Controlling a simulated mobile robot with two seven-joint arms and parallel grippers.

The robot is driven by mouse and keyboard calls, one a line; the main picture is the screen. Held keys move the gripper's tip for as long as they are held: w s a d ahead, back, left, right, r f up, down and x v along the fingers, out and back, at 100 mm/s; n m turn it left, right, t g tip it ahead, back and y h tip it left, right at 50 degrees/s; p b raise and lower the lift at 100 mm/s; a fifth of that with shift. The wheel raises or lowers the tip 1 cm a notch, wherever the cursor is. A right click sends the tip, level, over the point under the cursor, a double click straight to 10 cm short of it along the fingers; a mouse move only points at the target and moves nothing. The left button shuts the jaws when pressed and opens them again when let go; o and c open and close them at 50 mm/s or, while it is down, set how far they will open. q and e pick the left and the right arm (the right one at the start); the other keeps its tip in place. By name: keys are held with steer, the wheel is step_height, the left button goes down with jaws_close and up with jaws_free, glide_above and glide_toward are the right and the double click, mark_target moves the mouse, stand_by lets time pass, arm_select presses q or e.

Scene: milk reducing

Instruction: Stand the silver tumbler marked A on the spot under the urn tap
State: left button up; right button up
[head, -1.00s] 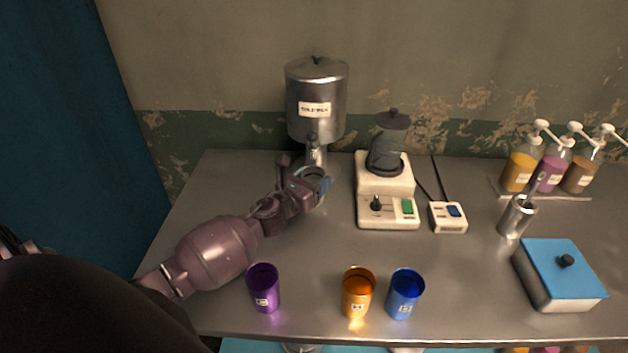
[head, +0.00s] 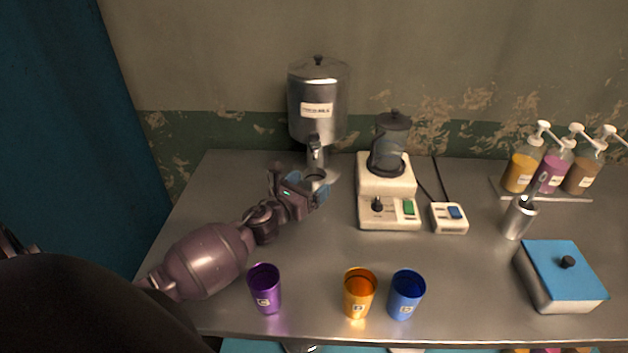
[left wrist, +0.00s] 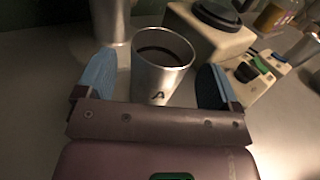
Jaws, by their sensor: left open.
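The silver tumbler (left wrist: 160,80) stands upright between the two blue-padded fingers of my left gripper (left wrist: 154,82) in the left wrist view, its mark A facing the gripper. Gaps show between the tumbler and both fingers. In the head view my open left gripper (head: 309,190) is just in front of the urn (head: 318,88), and the tumbler's rim (head: 314,173) shows below the urn tap (head: 314,148). The spot under the tap is hidden by the tumbler and gripper. My right gripper is not in view.
A blender (head: 388,190) and a small switch box (head: 448,218) stand right of the urn. Purple (head: 265,290), orange (head: 359,295) and blue (head: 405,297) tumblers stand near the front edge. Pump bottles (head: 552,172), a metal holder (head: 518,216) and a blue-lidded box (head: 560,275) are at the right.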

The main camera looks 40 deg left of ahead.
arm_select(q)
steer(key=s, duration=0.8)
steer(key=shift+a, duration=0.15)
steer(key=shift+s, duration=0.65)
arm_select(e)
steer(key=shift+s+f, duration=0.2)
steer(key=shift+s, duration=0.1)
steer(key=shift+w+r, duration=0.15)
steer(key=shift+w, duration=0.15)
arm_select(q)
steer(key=shift+r, duration=0.1)
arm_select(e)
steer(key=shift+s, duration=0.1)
